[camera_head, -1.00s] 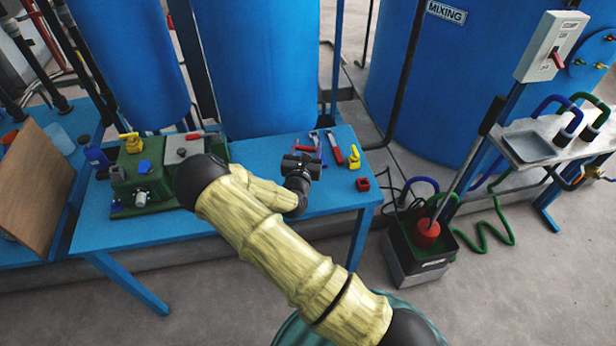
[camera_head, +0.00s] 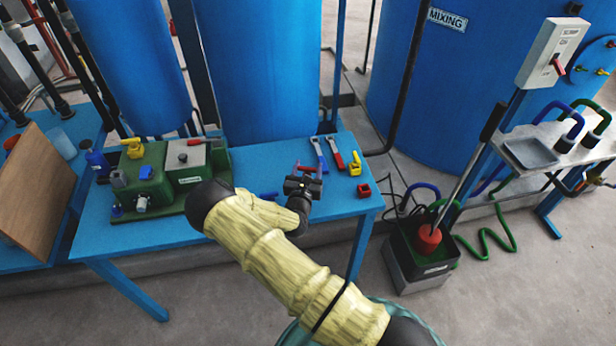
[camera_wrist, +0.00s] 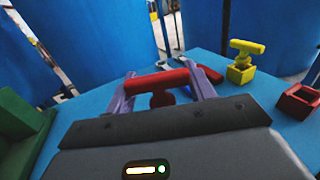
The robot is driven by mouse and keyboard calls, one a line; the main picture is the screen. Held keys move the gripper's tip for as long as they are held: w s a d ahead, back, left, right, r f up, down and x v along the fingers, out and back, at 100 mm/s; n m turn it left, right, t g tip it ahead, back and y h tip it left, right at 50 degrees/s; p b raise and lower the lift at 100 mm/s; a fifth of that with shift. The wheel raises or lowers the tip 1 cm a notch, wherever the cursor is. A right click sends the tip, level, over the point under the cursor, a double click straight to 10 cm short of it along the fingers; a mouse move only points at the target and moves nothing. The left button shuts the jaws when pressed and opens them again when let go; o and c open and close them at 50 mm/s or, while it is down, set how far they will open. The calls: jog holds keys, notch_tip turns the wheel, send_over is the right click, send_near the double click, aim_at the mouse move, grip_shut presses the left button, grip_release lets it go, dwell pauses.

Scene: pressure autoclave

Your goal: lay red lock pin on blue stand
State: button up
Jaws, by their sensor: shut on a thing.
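My gripper (camera_head: 303,181) is above the right part of the blue table. In the wrist view my gripper (camera_wrist: 160,92) is shut on the red lock pin (camera_wrist: 150,82). The pin's crossbar lies level across the fingers, with its short stem towards me. A small dark-blue block (camera_head: 268,196) is on the table left of my gripper, partly behind my arm; it may be the blue stand, but I cannot tell for sure. The pin is above the table, apart from this block.
A yellow pin in a yellow stand (camera_head: 355,164) and an empty red stand (camera_head: 363,190) are at the table's right. Blue-handled (camera_head: 319,153) and red-handled (camera_head: 338,160) tools lie behind my gripper. A green machine (camera_head: 165,178) occupies the left side.

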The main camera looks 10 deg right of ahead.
jog(key=shift+f, duration=1.85)
jog(key=shift+f, duration=0.15)
jog(key=o, duration=1)
jog(key=shift+r, duration=0.2)
jog(key=v, duration=1.2)
jog(key=shift+f+b, duration=0.1)
jog(key=shift+b, duration=0.2)
